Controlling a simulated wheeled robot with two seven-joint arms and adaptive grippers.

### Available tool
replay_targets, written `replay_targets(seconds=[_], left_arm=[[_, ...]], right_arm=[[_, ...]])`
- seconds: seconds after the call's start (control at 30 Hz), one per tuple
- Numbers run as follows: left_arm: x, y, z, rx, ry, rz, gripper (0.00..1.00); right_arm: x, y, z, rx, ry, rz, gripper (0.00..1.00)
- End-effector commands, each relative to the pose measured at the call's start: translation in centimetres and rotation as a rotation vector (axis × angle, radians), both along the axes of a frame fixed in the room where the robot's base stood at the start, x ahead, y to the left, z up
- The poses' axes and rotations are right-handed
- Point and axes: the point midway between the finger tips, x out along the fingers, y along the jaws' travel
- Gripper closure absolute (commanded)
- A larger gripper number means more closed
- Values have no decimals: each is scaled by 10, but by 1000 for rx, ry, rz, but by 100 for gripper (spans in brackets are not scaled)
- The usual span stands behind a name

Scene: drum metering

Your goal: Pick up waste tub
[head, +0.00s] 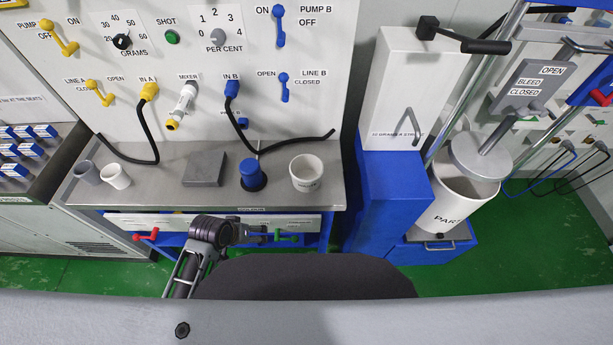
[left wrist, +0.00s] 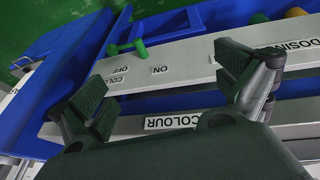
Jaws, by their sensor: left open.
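A white tub (head: 306,173) with a dark label too small to read stands upright at the right end of the steel bench; it may be the waste tub. My left gripper (head: 256,234) is below the bench's front edge, in front of the valve panel, left of and lower than the tub and apart from it. In the left wrist view its two dark fingers (left wrist: 168,88) are spread wide with nothing between them. The tub is not visible in that view. My right gripper is not in view.
On the bench (head: 270,193) stand a grey cup (head: 87,173), a white cup (head: 116,176), a grey block (head: 205,169) and a blue pot (head: 252,175). Below are a red handle (head: 146,237) and a green handle (left wrist: 128,48). A blue cabinet (head: 392,190) stands right of the bench.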

Motion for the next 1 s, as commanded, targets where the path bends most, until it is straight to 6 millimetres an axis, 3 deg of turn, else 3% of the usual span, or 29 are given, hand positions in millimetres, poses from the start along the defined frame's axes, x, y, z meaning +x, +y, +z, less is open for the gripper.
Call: replay_targets(seconds=[0.1, 0.4, 1.0], left_arm=[[13, -17, 28, -96, -21, 69, 0], [37, -57, 71, -355, -6, 252, 0], [75, -119, 120, -838, 241, 645, 0]], right_arm=[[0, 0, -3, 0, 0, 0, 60], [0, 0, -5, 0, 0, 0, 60], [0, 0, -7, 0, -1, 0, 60]])
